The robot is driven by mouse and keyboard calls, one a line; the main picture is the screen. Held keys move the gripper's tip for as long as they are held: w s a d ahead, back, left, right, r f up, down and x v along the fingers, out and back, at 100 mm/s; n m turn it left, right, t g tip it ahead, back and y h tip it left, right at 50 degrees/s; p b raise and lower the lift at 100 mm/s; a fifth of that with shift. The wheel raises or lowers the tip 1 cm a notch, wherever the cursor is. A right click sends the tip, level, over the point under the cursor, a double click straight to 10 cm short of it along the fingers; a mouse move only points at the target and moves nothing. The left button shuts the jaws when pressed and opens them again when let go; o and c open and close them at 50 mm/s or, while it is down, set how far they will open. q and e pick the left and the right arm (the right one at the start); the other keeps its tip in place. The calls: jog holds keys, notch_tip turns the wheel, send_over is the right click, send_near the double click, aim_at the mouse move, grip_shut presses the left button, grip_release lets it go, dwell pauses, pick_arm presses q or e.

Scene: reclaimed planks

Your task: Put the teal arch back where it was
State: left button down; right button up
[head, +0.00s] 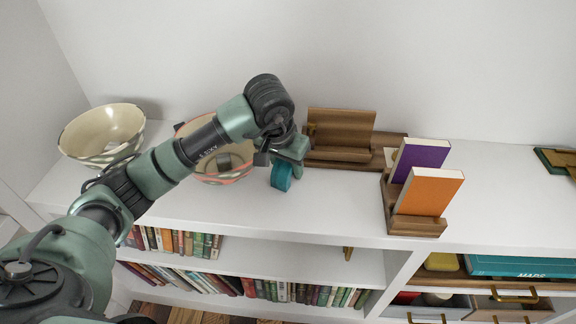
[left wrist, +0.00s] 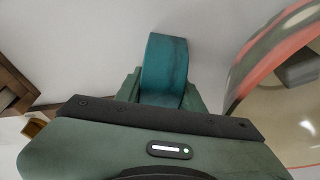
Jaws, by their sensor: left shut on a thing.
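The teal arch (head: 281,177) is at my left gripper (head: 284,163), over the white shelf top in the head view. The left wrist view shows the teal arch (left wrist: 165,66) between the two green fingers of the left gripper (left wrist: 160,92), which is shut on it. I cannot tell whether the arch touches the shelf top. My right gripper is not in view.
A pink-rimmed bowl (head: 240,171) stands close left of the arch, partly behind my arm. A cream striped bowl (head: 102,134) is at far left. A wooden stand (head: 340,135) is behind right; a wooden holder (head: 416,226) with purple and orange books is right. Shelf between is clear.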

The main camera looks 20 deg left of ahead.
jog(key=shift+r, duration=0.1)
pick_arm(q)
jog(key=shift+f, duration=0.1)
jog(key=c, duration=1.2)
grip_release()
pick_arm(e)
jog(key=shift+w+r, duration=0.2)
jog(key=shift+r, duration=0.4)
pick_arm(q)
jog(key=shift+o, duration=0.2)
